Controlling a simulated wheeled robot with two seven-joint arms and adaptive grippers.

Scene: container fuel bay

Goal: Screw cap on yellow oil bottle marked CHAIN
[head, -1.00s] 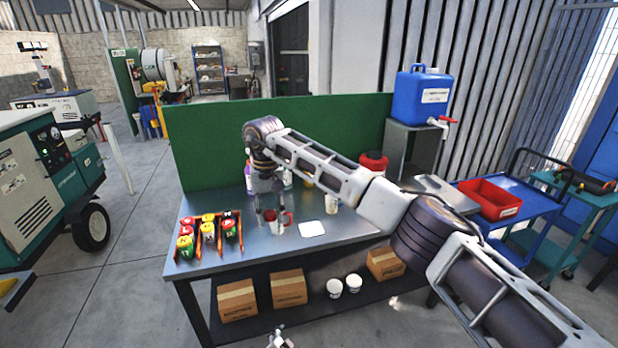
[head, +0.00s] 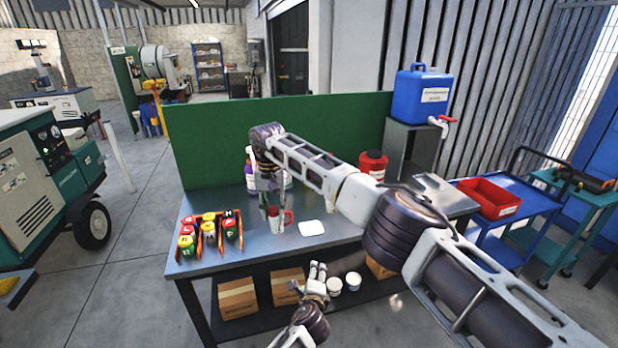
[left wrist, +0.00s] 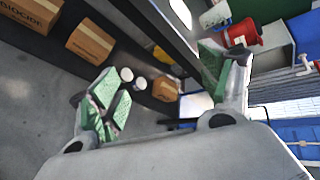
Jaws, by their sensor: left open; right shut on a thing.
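My right gripper (head: 270,205) is shut over the bench, right above or beside a white mug with a red handle (head: 279,223). A small red patch shows at its fingertips; what it grips is too small to make out. No yellow bottle marked CHAIN can be picked out; my right arm hides part of the back of the bench. A purple-and-white bottle (head: 251,181) stands behind the gripper. My left gripper (head: 317,272) is open and empty in front of the bench. Its green-padded fingers are wide apart in the left wrist view (left wrist: 160,85).
An orange rack (head: 222,245) of red, yellow and green pots stands on the bench's left. A white pad (head: 311,228) lies right of the mug. A red container (head: 373,165) stands at the back.

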